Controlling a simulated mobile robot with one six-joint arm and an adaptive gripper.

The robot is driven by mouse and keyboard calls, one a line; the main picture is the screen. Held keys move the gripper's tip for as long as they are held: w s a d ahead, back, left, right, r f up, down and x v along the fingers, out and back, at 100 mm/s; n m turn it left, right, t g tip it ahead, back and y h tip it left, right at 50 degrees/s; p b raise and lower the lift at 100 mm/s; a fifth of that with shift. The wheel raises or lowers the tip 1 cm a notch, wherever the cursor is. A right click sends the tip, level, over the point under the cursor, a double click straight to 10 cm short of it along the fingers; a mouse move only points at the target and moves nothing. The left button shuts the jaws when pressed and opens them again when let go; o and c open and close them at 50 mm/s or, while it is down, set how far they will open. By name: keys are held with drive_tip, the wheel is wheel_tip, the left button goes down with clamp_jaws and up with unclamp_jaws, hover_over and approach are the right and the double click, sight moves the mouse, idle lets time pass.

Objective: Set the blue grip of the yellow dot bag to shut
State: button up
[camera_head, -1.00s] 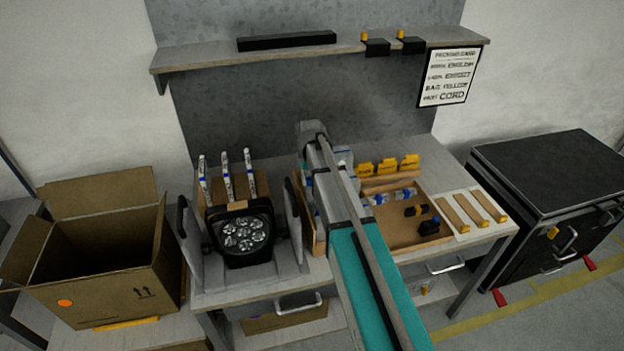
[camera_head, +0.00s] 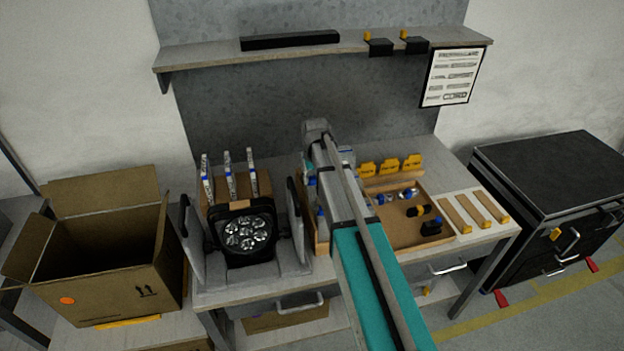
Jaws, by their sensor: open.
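I cannot make out a bag with a yellow dot. Small clear and blue pieces (camera_head: 397,196) lie at the back of the shallow wooden tray (camera_head: 388,240) on the bench, right of my arm. Other blue bits (camera_head: 321,212) show at the left edge of my arm, by a wooden holder mostly hidden behind it. Whether any of these is the bag's grip, and whether it is open or shut, is too small to tell. My arm reaches over the middle of the bench and hides what lies beneath. My gripper's fingers are hidden behind the arm.
A black lamp (camera_head: 245,236) sits in a grey cradle on the left, with upright white booklets behind it. Yellow tags (camera_head: 390,167) stand behind the tray. An open carton (camera_head: 120,285) is far left, a black cabinet (camera_head: 550,185) right. A shelf (camera_head: 215,55) overhangs the back.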

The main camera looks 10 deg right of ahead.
sight(315, 178)
wheel_tip(315, 178, up, 14)
drive_tip(key=p, duration=1.3)
drive_tip(key=shift+p, duration=0.4)
drive_tip(key=shift+s+f, duration=0.1)
drive_tip(key=shift+f, duration=0.05)
drive_tip(key=s+a+f+b, duration=0.1)
drive_tip(key=s+f+b, duration=0.5)
drive_tip(key=s, duration=0.5)
drive_tip(key=s+a+f+b, duration=0.1)
drive_tip(key=s+f+b, duration=0.5)
drive_tip(key=s, duration=0.6)
drive_tip(key=shift+s+f+b, duration=0.2)
drive_tip(key=shift+f+b, duration=0.05)
drive_tip(key=shift+b, duration=0.1)
drive_tip(key=shift+d, duration=0.1)
